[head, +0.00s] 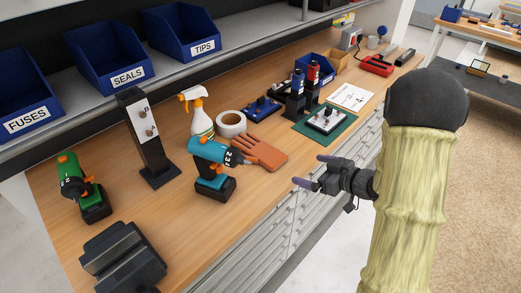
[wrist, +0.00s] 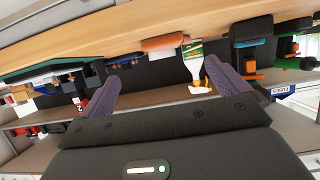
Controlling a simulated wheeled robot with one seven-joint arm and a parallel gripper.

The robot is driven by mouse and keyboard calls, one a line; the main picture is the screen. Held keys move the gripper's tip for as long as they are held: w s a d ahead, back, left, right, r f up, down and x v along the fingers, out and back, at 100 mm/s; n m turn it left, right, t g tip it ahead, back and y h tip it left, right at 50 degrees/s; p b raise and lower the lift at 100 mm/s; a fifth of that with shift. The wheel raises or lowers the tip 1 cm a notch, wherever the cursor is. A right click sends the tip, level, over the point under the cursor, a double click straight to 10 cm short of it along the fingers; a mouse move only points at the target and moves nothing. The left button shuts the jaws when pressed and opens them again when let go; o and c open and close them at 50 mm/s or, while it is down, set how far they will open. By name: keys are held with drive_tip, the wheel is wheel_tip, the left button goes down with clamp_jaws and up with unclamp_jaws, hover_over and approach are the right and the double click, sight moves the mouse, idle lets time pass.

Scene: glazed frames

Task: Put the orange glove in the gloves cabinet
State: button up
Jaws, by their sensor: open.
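The orange glove (head: 262,153) lies flat on the wooden bench near its front edge, just right of the teal drill (head: 212,165). In the wrist view, which is upside down, the glove (wrist: 165,43) shows as an orange strip at the bench edge. My gripper (head: 316,172) is open and empty, in front of the bench and to the right of the glove, apart from it. Its two purple-grey fingers show spread in the wrist view (wrist: 160,88). No cabinet marked for gloves can be made out.
The bench (head: 150,225) has drawers (head: 290,222) under its front edge. Labelled blue bins (head: 118,55) sit on the shelf above. Open floor lies right.

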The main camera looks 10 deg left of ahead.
approach(277, 159)
drive_tip(key=x, duration=0.3)
drive_tip(key=shift+a+f, duration=0.2)
drive_tip(key=shift+f, duration=0.25)
drive_tip(key=shift+w+a+f, duration=0.1)
drive_tip(key=shift+w, duration=0.1)
drive_tip(key=p+x, duration=0.1)
drive_tip(key=x, duration=0.4)
drive_tip(key=shift+w+a, duration=0.15)
drive_tip(key=shift+a, duration=0.05)
drive_tip(key=shift+r, duration=0.2)
drive_tip(key=shift+c, duration=0.2)
drive_tip(key=c, duration=1)
drive_tip(key=shift+c, duration=0.2)
